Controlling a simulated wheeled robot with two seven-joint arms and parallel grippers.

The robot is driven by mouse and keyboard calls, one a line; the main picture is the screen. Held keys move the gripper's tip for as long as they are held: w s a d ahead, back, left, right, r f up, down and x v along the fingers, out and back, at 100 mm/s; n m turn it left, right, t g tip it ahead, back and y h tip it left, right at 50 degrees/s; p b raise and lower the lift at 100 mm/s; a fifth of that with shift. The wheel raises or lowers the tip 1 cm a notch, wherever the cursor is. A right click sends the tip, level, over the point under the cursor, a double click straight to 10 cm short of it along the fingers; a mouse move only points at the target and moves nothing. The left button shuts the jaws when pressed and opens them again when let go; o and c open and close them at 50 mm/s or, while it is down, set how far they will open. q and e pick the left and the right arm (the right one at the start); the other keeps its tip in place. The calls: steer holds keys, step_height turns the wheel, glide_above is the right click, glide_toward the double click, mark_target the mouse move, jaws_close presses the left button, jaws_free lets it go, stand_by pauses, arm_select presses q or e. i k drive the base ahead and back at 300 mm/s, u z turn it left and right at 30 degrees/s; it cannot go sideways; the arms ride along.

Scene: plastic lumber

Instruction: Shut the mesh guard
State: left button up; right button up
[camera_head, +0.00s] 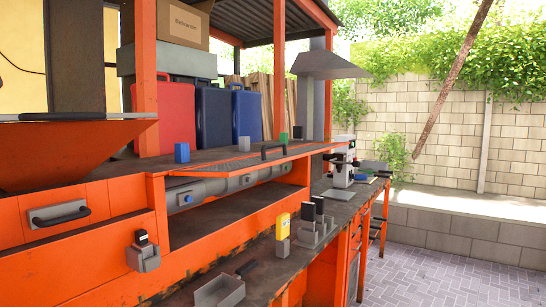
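The mesh guard (238,164) appears to be the orange-framed panel on the orange machine. It stands open, swung up to lie nearly flat at about the level of the machine's top. A black bar handle (274,148) sits on it towards its right part. Below it, the long opening is uncovered and a grey barrel (215,186) shows inside. Neither of my grippers is in view.
A bench (262,275) along the front carries a grey tray (219,291), a yellow block (283,223) and grey holders (315,228). An orange hopper (70,150) is at left. Blue and red cases (178,113) stand behind. Paved floor (450,272) is clear at right.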

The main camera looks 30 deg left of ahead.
mark_target(238, 166)
steer(key=u, duration=1)
steer(key=i, duration=0.3)
steer(key=z, duration=0.2)
